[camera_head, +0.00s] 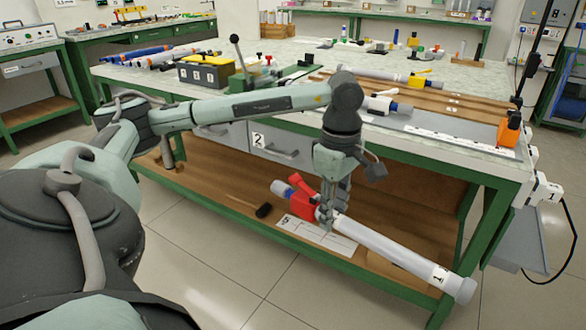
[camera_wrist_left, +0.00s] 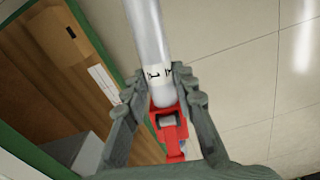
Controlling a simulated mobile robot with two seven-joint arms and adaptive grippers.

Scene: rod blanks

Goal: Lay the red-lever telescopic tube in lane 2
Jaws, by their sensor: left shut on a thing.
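The red-lever telescopic tube (camera_head: 395,251) is a long pale tube with a red clamp and lever and a blue-grey end. My left gripper (camera_head: 329,212) is shut on it near the red clamp and holds it in front of the bench, tilted down to the right. In the left wrist view the tube (camera_wrist_left: 147,35) runs between the fingers (camera_wrist_left: 155,82), with the red lever close to the palm. The wooden lanes (camera_head: 470,97) lie on the bench top at the right; their small number labels are too small to read surely. My right gripper is not in view.
An orange block (camera_head: 508,130) stands at the bench's right corner. The green-framed bench (camera_head: 405,147) has a wooden lower shelf behind the held tube.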

